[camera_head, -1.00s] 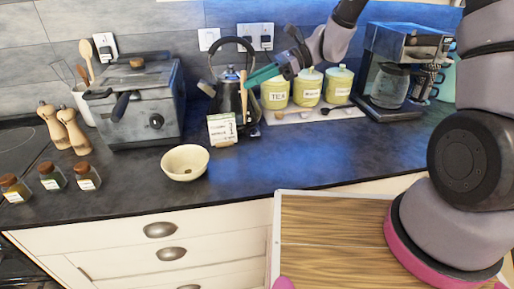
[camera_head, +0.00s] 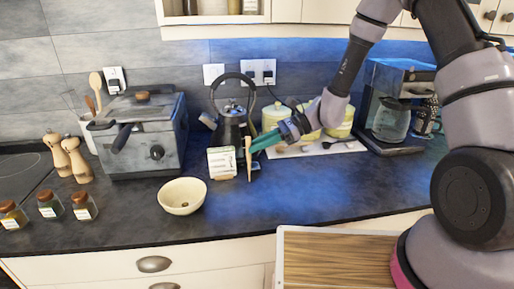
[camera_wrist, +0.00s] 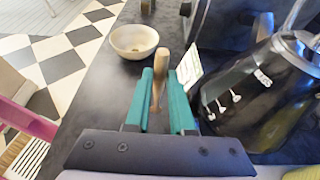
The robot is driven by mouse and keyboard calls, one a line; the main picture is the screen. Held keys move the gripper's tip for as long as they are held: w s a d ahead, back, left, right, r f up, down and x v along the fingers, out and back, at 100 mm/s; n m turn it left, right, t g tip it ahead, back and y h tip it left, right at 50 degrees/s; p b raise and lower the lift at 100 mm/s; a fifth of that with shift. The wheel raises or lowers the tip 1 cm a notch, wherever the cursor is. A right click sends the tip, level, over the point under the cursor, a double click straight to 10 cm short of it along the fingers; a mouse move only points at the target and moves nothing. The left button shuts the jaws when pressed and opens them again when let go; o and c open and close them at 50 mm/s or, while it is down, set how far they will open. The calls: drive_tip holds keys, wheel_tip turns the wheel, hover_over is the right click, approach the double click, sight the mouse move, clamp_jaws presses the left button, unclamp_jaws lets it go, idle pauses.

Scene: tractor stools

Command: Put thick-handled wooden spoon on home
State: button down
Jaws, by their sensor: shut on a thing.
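The thick-handled wooden spoon (camera_head: 248,160) is upright in my gripper (camera_head: 256,145), low over the counter beside the small white card. In the wrist view the spoon (camera_wrist: 160,68) stands between the two teal fingers of my gripper (camera_wrist: 158,82), which is shut on it. Its thick end points up; I cannot tell whether its lower end touches the counter. No thing marked "home" can be made out. A white mat (camera_head: 345,149) lies behind and right of my gripper, with canisters and dark spoons on it.
The white card (camera_head: 221,162) stands just left of the spoon, before the black kettle (camera_head: 231,125). A cream bowl (camera_head: 182,197) is at front left; it also shows in the wrist view (camera_wrist: 134,42). A fryer (camera_head: 145,145) is left, a coffee machine (camera_head: 390,105) right.

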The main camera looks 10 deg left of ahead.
drive_tip(key=shift+f, duration=0.5)
drive_tip(key=c, duration=0.8)
unclamp_jaws()
drive_tip(key=shift+o, duration=0.2)
drive_tip(key=v, duration=1.2)
drive_tip(key=s+d+r+n+t+h, duration=0.5)
drive_tip(key=s+d+r, duration=0.2)
drive_tip(key=d+r, duration=0.3)
drive_tip(key=s+d+r+n+t+h, duration=0.5)
drive_tip(key=d+r, duration=0.5)
drive_tip(key=r, duration=0.4)
drive_tip(key=s, duration=0.2)
drive_tip(key=shift+s+d+r+n+t+h, duration=0.3)
drive_tip(key=shift+s+d+r+t+h, duration=0.05)
drive_tip(key=shift+d+t+h, duration=0.05)
